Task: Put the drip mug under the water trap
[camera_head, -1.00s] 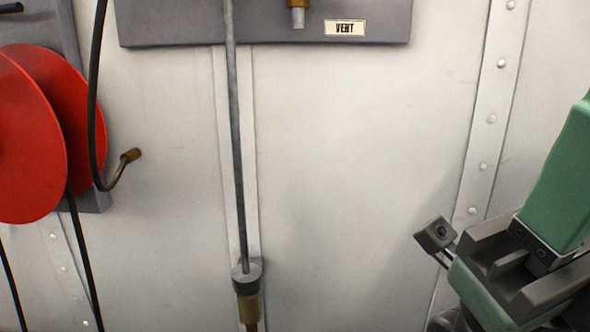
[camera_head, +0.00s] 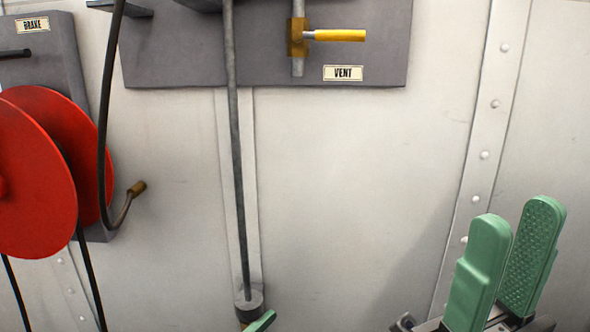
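My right gripper (camera_head: 518,222) is at the lower right, its two green fingers pointing up and apart, with nothing seen between them. A small green tip (camera_head: 262,320) shows at the bottom edge, in front of the lower end of a thin grey pipe (camera_head: 236,150). The pipe ends in a dark grey collar (camera_head: 249,302), possibly the top of the water trap; what is below is cut off. No drip mug is in view.
The wall between pipe and riveted strip (camera_head: 478,180) is bare.

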